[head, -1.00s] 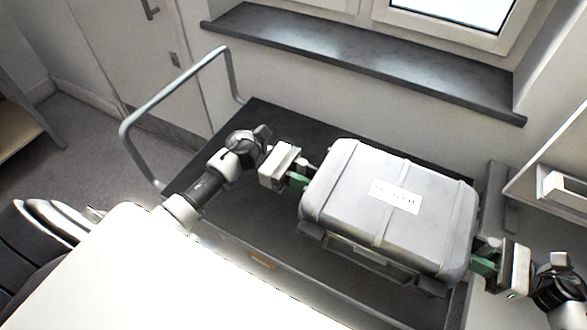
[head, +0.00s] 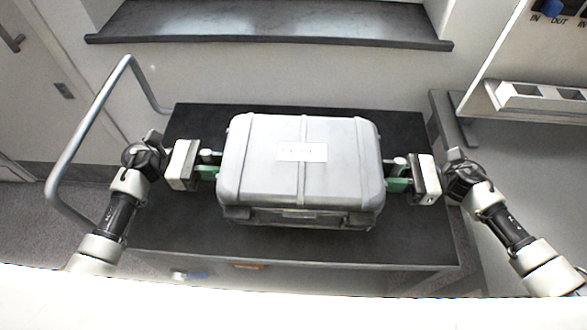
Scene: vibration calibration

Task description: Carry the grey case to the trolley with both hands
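The grey case (head: 340,175), a ribbed hard case with a white label on its lid, is level in the middle of the head view. It is over the dark top of the trolley (head: 400,125); I cannot tell whether its underside touches. My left gripper (head: 208,172) is at the case's left end, with green finger pads, and looks shut on its side. My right gripper (head: 398,180) is at the right end in the same way. The exact grip at the side handles is partly hidden.
The trolley's push rail (head: 88,130) rises at the left. A dark window sill (head: 270,22) runs along the wall behind. A grey unit with a white tray (head: 540,98) stands at the right. A white surface (head: 290,312) crosses the bottom. Bare trolley top shows around the case.

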